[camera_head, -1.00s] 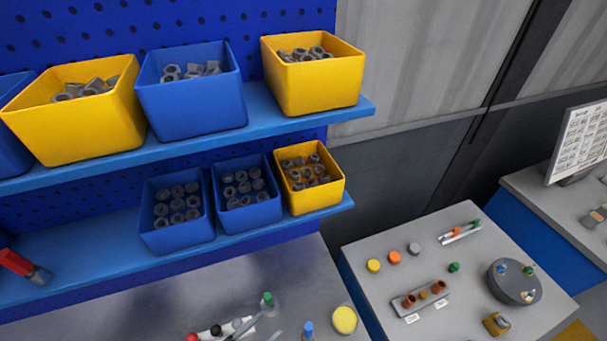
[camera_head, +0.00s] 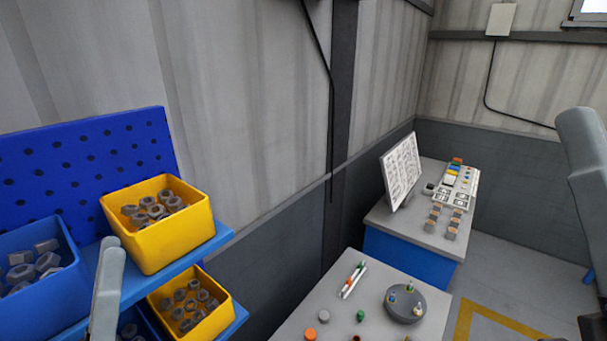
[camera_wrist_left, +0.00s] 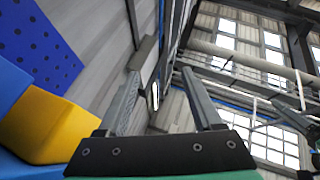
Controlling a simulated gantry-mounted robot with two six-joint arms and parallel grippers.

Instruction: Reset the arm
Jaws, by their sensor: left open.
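In the wrist view my left gripper (camera_wrist_left: 162,92) points up toward the wall and roof. Its two grey fingers are spread apart with nothing between them. In the head view a grey finger of my left gripper (camera_head: 108,262) shows at the lower left, in front of the shelf bins. A blue bin (camera_head: 40,300) of nuts is at its left and a yellow bin (camera_head: 165,245) of nuts is at its right. I cannot tell whether the finger touches them. Grey arm parts show at the right edge, but no right gripper can be made out.
A lower yellow bin (camera_head: 203,322) stands under the shelf (camera_head: 222,236). A grey table (camera_head: 290,322) holds a round dark holder (camera_head: 418,304) and small coloured parts. A farther bench (camera_head: 425,240) carries a tilted panel (camera_head: 401,172). The floor at right is clear.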

